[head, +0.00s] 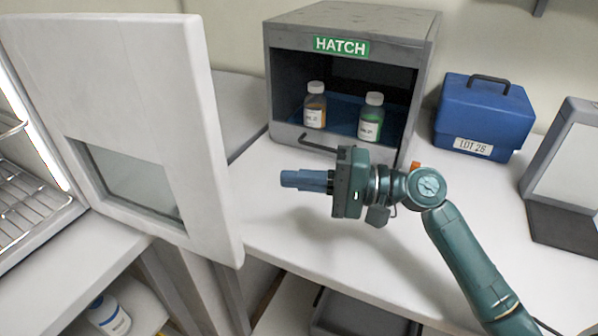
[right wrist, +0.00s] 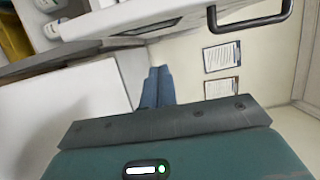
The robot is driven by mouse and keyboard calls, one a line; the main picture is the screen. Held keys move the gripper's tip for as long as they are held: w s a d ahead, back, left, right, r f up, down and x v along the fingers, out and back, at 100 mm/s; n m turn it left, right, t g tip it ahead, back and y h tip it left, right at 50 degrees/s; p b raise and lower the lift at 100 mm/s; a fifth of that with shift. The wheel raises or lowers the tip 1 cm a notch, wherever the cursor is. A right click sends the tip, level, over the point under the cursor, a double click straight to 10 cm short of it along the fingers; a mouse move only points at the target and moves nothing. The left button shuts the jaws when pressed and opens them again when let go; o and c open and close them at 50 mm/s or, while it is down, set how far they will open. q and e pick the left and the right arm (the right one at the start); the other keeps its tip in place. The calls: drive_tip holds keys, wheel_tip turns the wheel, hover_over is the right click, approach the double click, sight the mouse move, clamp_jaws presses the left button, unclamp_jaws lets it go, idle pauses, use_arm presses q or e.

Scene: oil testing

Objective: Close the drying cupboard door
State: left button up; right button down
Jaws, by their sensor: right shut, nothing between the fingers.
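The drying cupboard door (head: 130,120) is a thick white panel with a small window, standing open at the left of the head view. The lit cupboard (head: 30,210) with wire racks shows behind its left edge. My right gripper (head: 284,180) is shut and empty. It points left toward the door, a short gap to the right of the door's free edge, above the white counter. In the right wrist view its closed blue fingers (right wrist: 158,88) show at the middle. My left gripper is not in view.
A grey hatch box (head: 350,20) holding two bottles stands behind my right gripper. A blue case (head: 484,118) and a grey screen device (head: 570,160) stand to the right. A bottle (head: 108,314) sits on a shelf below the cupboard. The counter between door and gripper is clear.

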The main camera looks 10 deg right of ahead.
drive_tip(key=s+a+p, duration=0.1)
drive_tip(key=a+p, duration=0.2)
drive_tip(key=a, duration=0.5)
drive_tip(key=shift+a, duration=0.25)
drive_tip(key=shift+s+a, duration=0.1)
drive_tip(key=shift+s, duration=0.1)
